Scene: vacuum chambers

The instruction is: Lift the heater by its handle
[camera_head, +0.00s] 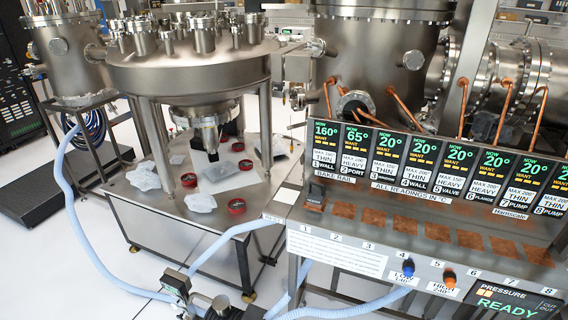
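I cannot tell for sure which thing is the heater. A small dark brown piece (315,197) stands at the left end of the console ledge, by position 1, and looks raised above the flat copper-coloured patches (405,226) in the row to its right. No handle on it can be made out at this size. Neither of my grippers shows clearly in the head view, and nothing is seen touching the brown piece.
A row of temperature displays (387,160) stands behind the ledge. A steel table (128,208) under a chamber holds red-and-black rolls (237,206) and crumpled foil (201,202). Pale blue hoses (100,218) lead to a dark fitting (175,285).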

